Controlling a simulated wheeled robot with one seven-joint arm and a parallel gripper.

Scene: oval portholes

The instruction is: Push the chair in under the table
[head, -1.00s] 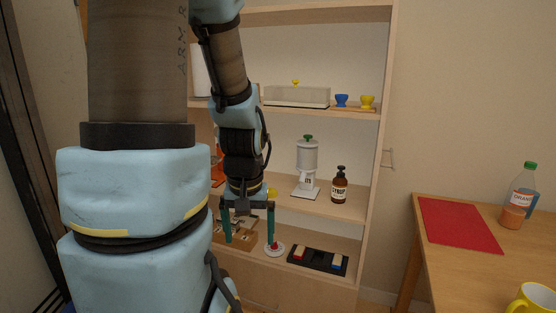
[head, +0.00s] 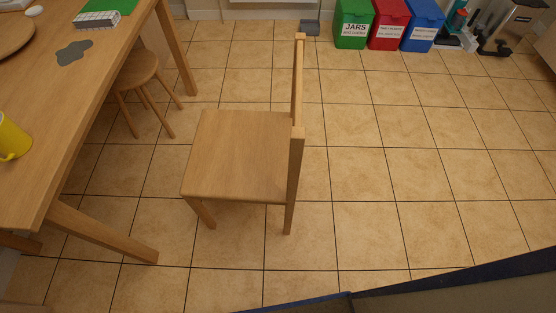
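A light wooden chair (head: 240,155) stands upright on the tiled floor in the middle of the head view. Its backrest (head: 298,100) is on the right side and its seat faces left, towards the table. The wooden table (head: 60,110) fills the left of the view. A gap of bare floor lies between the chair's seat and the table's edge, so the chair is clear of the table. My gripper is not in view.
A wooden stool (head: 139,72) stands partly under the table, beyond the chair. A yellow mug (head: 12,138) is on the table. Green (head: 353,25), red (head: 388,25) and blue (head: 422,27) bins stand at the back. The floor right of the chair is free.

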